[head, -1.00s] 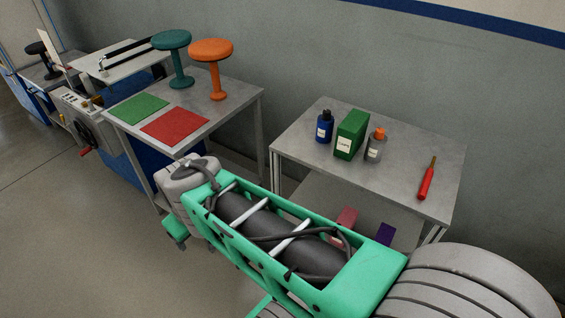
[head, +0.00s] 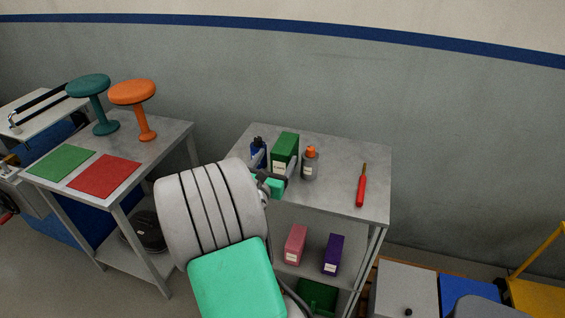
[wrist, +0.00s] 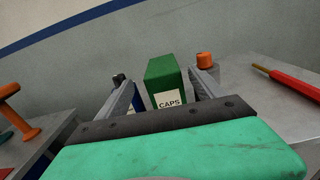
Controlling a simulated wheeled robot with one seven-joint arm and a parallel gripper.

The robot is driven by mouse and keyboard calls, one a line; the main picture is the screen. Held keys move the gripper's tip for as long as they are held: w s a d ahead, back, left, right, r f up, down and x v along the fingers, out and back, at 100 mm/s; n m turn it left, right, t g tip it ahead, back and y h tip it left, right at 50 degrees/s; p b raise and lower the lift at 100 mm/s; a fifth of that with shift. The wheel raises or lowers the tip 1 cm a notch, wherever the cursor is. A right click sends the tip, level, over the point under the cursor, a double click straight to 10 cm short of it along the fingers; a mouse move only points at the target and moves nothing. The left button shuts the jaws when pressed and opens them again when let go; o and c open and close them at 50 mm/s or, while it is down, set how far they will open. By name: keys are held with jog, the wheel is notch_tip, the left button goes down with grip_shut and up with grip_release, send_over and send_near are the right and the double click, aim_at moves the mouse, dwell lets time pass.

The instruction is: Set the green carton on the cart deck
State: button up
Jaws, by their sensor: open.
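The green carton (head: 286,150), with a white label, stands upright on the grey metal table (head: 345,148). In the wrist view the carton (wrist: 162,72) shows its "CAPS" label between my fingers. My gripper (wrist: 165,84) is open, with one finger on each side of the carton's near face. In the head view my gripper (head: 273,168) is at the table's near left edge, partly hiding the carton's lower front. I cannot tell whether the fingers touch it. A yellow frame with a handle (head: 537,250) at the lower right may be part of the cart; its deck is not clearly shown.
A blue bottle (head: 257,152) stands close left of the carton, and an orange-capped grey bottle (head: 310,164) close right. A red screwdriver (head: 361,188) lies farther right. Pink (head: 295,243) and purple (head: 333,254) boxes stand on the lower shelf. Two stools (head: 133,95) stand on the left table.

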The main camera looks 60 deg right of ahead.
aim_at(285, 145)
jog(key=shift+d+f, duration=0.15)
jog(key=d, duration=0.2)
jog(key=d+p, duration=0.1)
jog(key=d, duration=0.4)
jog(key=shift+w+d+f+p, duration=0.15)
jog(key=shift+w+d+p, duration=0.2)
jog(key=shift+w+d, duration=0.05)
jog(key=shift+w+a, duration=0.1)
grip_shut()
